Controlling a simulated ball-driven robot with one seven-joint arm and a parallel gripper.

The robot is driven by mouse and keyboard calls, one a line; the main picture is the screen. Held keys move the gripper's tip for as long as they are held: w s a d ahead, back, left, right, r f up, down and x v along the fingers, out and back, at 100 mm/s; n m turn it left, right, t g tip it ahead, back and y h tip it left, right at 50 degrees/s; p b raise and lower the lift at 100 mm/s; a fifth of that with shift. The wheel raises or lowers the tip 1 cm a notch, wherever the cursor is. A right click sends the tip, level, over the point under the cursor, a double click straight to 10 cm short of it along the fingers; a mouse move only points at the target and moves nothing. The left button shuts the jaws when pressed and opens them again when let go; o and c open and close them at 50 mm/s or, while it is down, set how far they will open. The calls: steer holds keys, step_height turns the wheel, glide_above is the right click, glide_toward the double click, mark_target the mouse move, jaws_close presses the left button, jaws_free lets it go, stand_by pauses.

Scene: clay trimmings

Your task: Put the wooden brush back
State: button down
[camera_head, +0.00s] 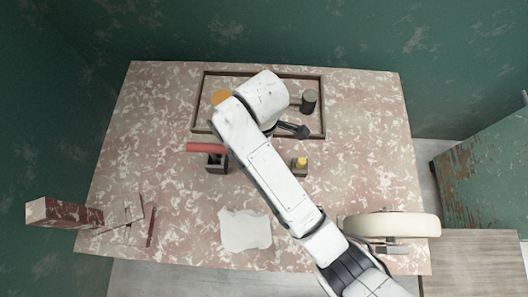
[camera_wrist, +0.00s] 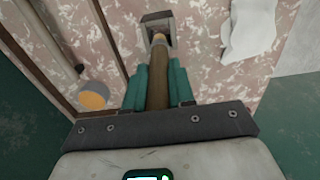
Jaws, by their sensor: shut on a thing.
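In the wrist view, my gripper (camera_wrist: 160,68), with teal fingers, is shut on the wooden brush (camera_wrist: 156,92). Its brown shaft lies between the fingers and narrows to an ochre far end. That end lines up with a square grey holder (camera_wrist: 146,19); I cannot tell whether it is inside or above it. In the head view my white arm reaches over the table and hides the brush's grip. Two small dark holders stand there, one at left (camera_head: 216,169) and one at right (camera_head: 299,173). I cannot be sure which one the wrist view shows.
A framed tray (camera_head: 196,112) lies at the back with an orange round thing (camera_head: 220,97) and a dark cylinder (camera_head: 309,100). A red bar (camera_head: 205,147) shows by the left holder. A white cloth (camera_head: 245,230) lies in front. A pale wheel (camera_head: 390,224) is at front right.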

steer(key=shift+f, duration=4)
steer(key=c, duration=1)
jaws_free()
steer(key=shift+o, duration=0.2)
steer(key=shift+d+r+p, duration=0.2)
steer(key=shift+r+p, duration=1.1)
steer(key=shift+r, duration=4.75)
